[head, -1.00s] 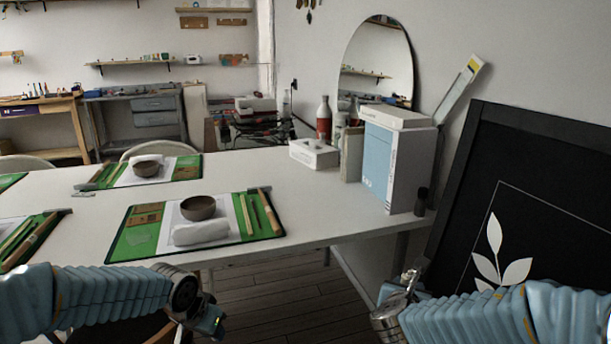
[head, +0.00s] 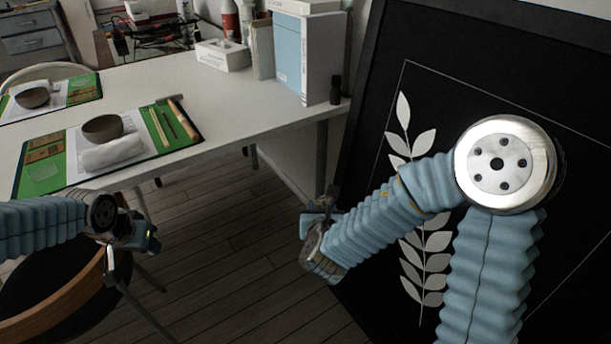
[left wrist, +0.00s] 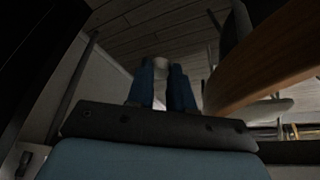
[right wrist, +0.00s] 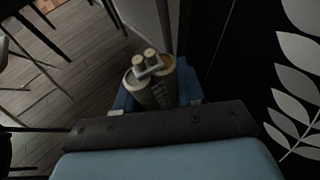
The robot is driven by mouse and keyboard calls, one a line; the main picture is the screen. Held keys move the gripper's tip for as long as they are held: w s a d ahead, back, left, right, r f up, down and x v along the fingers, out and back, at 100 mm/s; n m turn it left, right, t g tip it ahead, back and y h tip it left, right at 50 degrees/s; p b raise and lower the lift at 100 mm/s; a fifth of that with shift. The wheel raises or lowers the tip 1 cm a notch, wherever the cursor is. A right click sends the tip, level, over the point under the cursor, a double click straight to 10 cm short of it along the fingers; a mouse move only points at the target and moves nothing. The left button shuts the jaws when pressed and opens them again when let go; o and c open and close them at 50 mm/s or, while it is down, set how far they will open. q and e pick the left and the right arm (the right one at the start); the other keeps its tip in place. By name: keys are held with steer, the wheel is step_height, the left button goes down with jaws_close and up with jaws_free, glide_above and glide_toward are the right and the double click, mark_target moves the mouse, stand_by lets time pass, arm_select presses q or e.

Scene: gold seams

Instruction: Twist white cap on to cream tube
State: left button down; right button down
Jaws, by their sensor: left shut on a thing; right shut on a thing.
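My right gripper (head: 322,202) is shut on the cream tube (right wrist: 158,92). In the right wrist view the tube looks like a twin-barrelled cartridge with two round cream outlets at its end, pointing away from the wrist. My left gripper (head: 148,242) is shut on a small pale piece, apparently the white cap (left wrist: 161,64), held between blue fingers in the dark left wrist view. Its shape is mostly hidden. In the head view both held things are too small to make out. The grippers are well apart, over the floor in front of the table.
A white table (head: 235,95) carries place settings with a bowl (head: 103,129), a rolled towel (head: 111,153), a tissue box (head: 223,55) and a blue-and-white box (head: 300,55). A black leaf-pattern board (head: 370,185) stands close behind my right arm. A wood-rimmed chair (head: 75,305) is below my left arm.

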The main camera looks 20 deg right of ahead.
steer(key=w+a+r, duration=0.1)
steer(key=w+a, duration=0.1)
steer(key=a, duration=0.7)
steer(key=w+a+r, duration=0.1)
steer(key=w+a, duration=0.1)
steer(key=a, duration=0.8)
steer(key=shift+a, duration=0.2)
arm_select(q)
steer(key=w+d+r+n+y, duration=0.1)
steer(key=d+r+n, duration=0.4)
steer(key=d+r, duration=1.2)
steer(key=d+y, duration=0.1)
steer(key=d, duration=0.2)
steer(key=shift+w+r, duration=0.15)
steer(key=shift+w, duration=0.05)
steer(key=shift+f, duration=2.05)
